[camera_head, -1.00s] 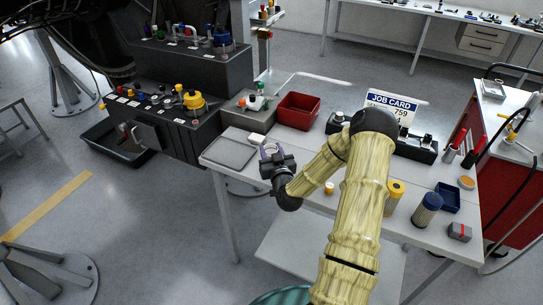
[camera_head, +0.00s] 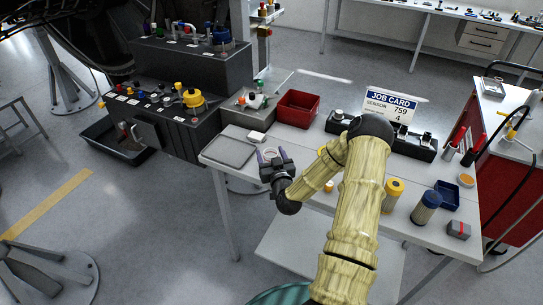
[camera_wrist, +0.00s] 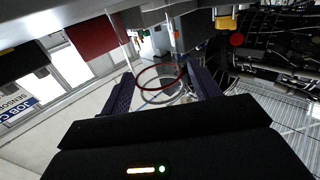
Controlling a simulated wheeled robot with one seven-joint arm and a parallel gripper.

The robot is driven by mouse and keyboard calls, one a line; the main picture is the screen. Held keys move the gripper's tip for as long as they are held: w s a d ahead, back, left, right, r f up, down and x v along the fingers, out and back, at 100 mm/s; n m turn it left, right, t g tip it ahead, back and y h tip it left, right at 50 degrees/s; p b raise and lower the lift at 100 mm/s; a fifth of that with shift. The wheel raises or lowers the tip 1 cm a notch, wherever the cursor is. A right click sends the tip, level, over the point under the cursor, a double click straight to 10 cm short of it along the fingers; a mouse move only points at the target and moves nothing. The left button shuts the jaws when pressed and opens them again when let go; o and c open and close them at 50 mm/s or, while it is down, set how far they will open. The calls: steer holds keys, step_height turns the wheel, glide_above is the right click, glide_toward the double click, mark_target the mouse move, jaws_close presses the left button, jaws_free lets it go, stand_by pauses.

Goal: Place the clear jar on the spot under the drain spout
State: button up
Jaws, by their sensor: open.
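The clear jar shows as a thin round rim with a reddish edge (camera_wrist: 161,88) between my fingers in the wrist view. In the head view a pale ring, likely the jar's rim (camera_head: 269,153), shows at my gripper (camera_head: 271,158). My gripper is open, with one purple finger on each side of the jar, near the table's left end. I cannot tell whether the fingers touch it, and its lower part is hidden. I cannot clearly make out the drain spout or the spot under it; a dark unit with knobs (camera_head: 163,112) stands at the left.
A grey flat pad (camera_head: 230,150) and a small white block (camera_head: 257,136) lie left of my gripper on the table (camera_head: 330,222). A red bin (camera_head: 298,108) stands behind. Yellow and blue-topped cylinders stand right of my arm. A black tray (camera_head: 98,143) lies on the floor at left.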

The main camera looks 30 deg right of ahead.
steer(key=shift+r, duration=0.1)
steer(key=s+a+b, duration=0.2)
steer(key=s+b, duration=0.1)
steer(key=s, duration=0.8)
steer(key=shift+s+b, duration=0.3)
steer(key=shift+s, duration=0.1)
steer(key=shift+a, duration=0.15)
steer(key=a+f+n+g+y, duration=0.2)
steer(key=a+n+g+y, duration=0.25)
steer(key=a+g, duration=0.35)
steer(key=s+a+r+g, duration=0.2)
steer(key=s, duration=0.3)
steer(key=s+a+r+m+g, duration=0.1)
steer(key=s+a+r+g, duration=0.1)
steer(key=s+r, duration=0.1)
steer(key=s+a+r+m+g+h, duration=0.1)
steer(key=s+a+r+g, duration=0.1)
steer(key=s, duration=0.4)
steer(key=shift+s+a+r+g, duration=0.35)
steer(key=shift+r+g, duration=0.15)
steer(key=shift+r, duration=0.25)
